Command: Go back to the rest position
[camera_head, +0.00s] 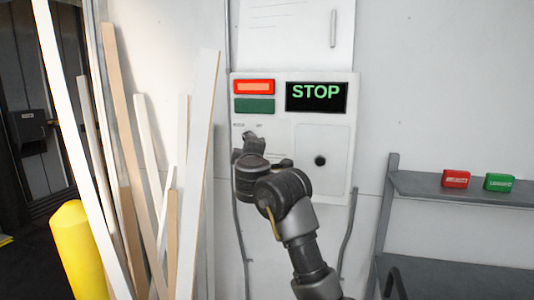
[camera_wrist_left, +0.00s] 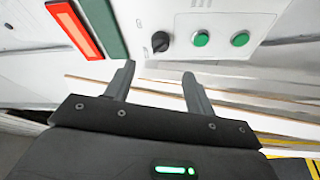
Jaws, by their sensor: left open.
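My left gripper (camera_head: 262,150) is in front of the white control panel (camera_head: 337,180), below its red and green lamps. In the left wrist view the same gripper (camera_wrist_left: 159,70) has its two fingers apart with nothing between them. The red lamp (camera_head: 254,87) is lit, and the green lamp (camera_head: 254,105) below it is dark. A display (camera_head: 316,97) reads STOP in green. The wrist view shows a black knob (camera_wrist_left: 160,41) and two green buttons, one (camera_wrist_left: 201,39) nearer the knob, beyond the fingertips. My right gripper is not in view.
Several long boards (camera_head: 197,170) lean against the wall left of the panel, close to the left gripper. A yellow post (camera_head: 77,250) stands at lower left. A grey shelf (camera_head: 430,187) at right holds a red block (camera_head: 456,179) and a green block (camera_head: 499,182).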

